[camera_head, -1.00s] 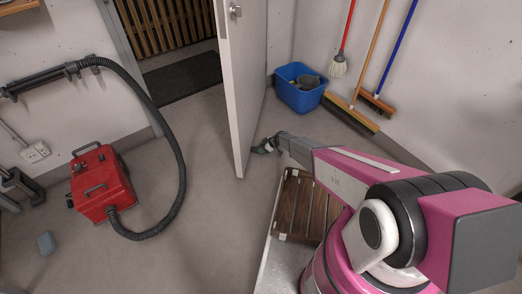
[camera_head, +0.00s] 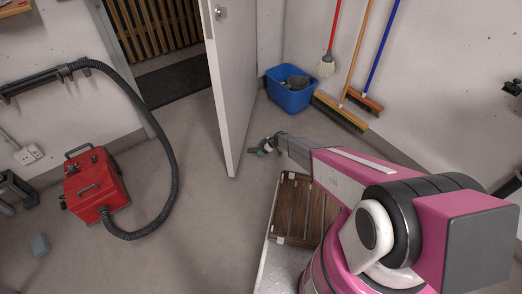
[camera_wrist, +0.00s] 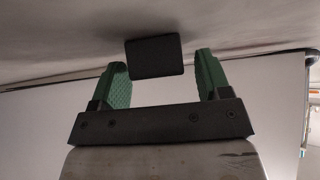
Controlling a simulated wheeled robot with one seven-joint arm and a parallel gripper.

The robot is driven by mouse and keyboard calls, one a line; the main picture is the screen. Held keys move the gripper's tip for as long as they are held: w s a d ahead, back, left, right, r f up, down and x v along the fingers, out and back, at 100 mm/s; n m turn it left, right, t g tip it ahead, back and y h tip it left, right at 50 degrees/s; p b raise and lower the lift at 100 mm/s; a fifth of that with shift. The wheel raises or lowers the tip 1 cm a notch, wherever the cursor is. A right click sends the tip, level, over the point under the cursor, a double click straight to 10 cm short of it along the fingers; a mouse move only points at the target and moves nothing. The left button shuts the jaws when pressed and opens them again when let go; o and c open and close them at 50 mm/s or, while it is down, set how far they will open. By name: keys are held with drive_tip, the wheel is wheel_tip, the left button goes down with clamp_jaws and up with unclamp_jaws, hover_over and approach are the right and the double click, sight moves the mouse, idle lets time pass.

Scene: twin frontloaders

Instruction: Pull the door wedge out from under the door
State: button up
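The door (camera_head: 216,90) stands ajar, and its broad white face also fills much of the wrist view (camera_wrist: 270,105). A dark block (camera_wrist: 155,57), which looks like the door wedge, lies between and beyond my green fingertips in the wrist view. A gap shows between it and the right-hand finger; the left finger slightly overlaps or nearly meets its edge. My gripper (camera_head: 261,148) is open, low by the floor just right of the door's lower edge. In the head view the wedge is too small to make out clearly. Whether it touches the door cannot be told.
A blue bucket (camera_head: 290,94) stands by the back wall, with brooms (camera_head: 341,112) and a mop (camera_head: 327,66) to its right. A red vacuum (camera_head: 97,184) with a black hose (camera_head: 172,165) sits at left. The floor between vacuum and door is clear.

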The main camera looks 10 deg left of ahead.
idle(0.3)
drive_tip(key=v, duration=1)
drive_tip(key=shift+d+r, duration=0.25)
drive_tip(key=s+d+r+m+h, duration=0.2)
drive_tip(key=s+d+r+m, duration=0.3)
drive_tip(key=d+r, duration=0.7)
drive_tip(key=s+d+r+m+h, duration=0.2)
drive_tip(key=s+d+r+m, duration=0.4)
drive_tip(key=r, duration=1)
drive_tip(key=s+d+r+m+h, duration=0.5)
drive_tip(key=s+d+r+m, duration=0.2)
drive_tip(key=s+d+r, duration=1.1)
drive_tip(key=shift+s+r+m+t, duration=0.2)
drive_tip(key=shift+m+t, duration=0.1)
drive_tip(key=shift+m, duration=0.1)
drive_tip(key=shift+a, duration=0.1)
